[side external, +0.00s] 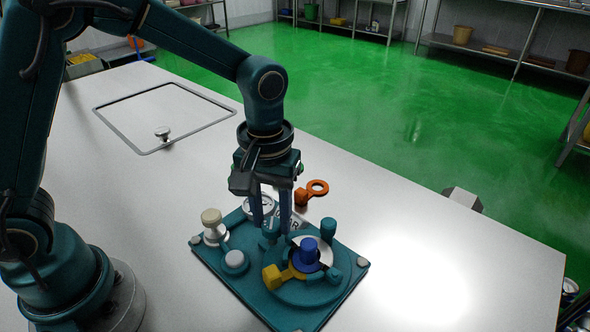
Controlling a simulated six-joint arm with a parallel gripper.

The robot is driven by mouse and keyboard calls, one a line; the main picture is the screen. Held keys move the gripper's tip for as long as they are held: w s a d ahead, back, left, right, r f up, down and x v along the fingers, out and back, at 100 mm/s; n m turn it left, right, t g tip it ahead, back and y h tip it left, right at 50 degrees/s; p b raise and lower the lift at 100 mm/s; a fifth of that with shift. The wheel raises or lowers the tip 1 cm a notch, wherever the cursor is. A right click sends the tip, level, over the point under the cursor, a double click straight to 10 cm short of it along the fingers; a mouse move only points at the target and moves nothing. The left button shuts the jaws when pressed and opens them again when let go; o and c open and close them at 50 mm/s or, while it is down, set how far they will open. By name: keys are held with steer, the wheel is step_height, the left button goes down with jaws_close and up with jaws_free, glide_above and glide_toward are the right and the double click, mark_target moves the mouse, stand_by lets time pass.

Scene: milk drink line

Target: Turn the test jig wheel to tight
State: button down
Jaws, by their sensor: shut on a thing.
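The test jig (222,262) is a teal plate lying flat on the pale table. On its front right part is a round teal base with a silver disc (322,250), a blue knob (308,252) at the middle and a yellow lever (275,277) pointing left. Teal posts (328,229) stand around the disc. I cannot tell for sure which part is the wheel. My gripper (270,228) points straight down behind and left of the blue knob. Its fingers are shut on a teal post (268,241), mostly hidden between them. A lettered plate (292,222) is partly hidden behind the fingers.
A cream-topped knob (211,217) and a grey-white cap (235,260) stand on the jig's left side. An orange ring-ended piece (313,190) is behind the jig. A hatch panel (165,112) with a small knob lies farther back. The table right of the jig is clear.

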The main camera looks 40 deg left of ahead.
mark_target(272, 223)
steer(key=m, duration=0.3)
steer(key=shift+m, duration=2.3)
steer(key=shift+c, duration=2.3)
jaws_free()
steer(key=shift+r, duration=2.6)
